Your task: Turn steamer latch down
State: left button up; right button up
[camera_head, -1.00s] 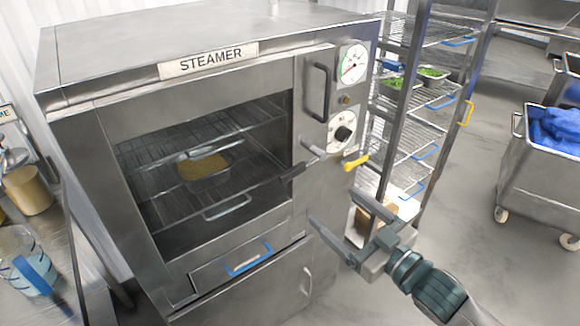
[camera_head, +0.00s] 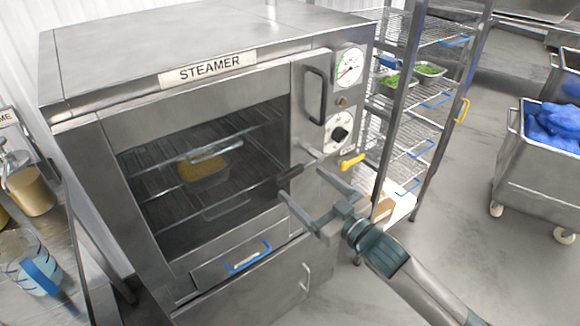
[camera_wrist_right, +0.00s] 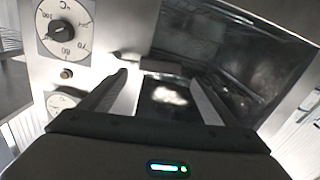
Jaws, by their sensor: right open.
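The steamer (camera_head: 222,110) is a steel cabinet with a dark front window; a pan of yellow food (camera_head: 203,168) shows on a rack behind it. The steamer latch (camera_head: 289,173) has a black grip slanting down to the left from a metal pivot at the right of the window. My right gripper (camera_head: 301,181) is open and empty, its fingertips around or just in front of the black grip; contact cannot be told. In the right wrist view the latch grip (camera_wrist_right: 163,67) lies beyond and between the open fingers (camera_wrist_right: 158,82). My left gripper is not in view.
Above the latch are a black vertical handle (camera_head: 316,95), a gauge (camera_head: 349,67) and a dial (camera_head: 340,133). A yellow lever (camera_head: 352,161) sticks out close to my right gripper. A wire rack (camera_head: 405,120) stands to the right. A blue-handled drawer (camera_head: 249,258) is below.

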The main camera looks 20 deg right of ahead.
aim_at(292, 174)
jog(key=p+x, duration=0.2)
jog(key=x, duration=0.5)
jog(key=shift+w, duration=0.1)
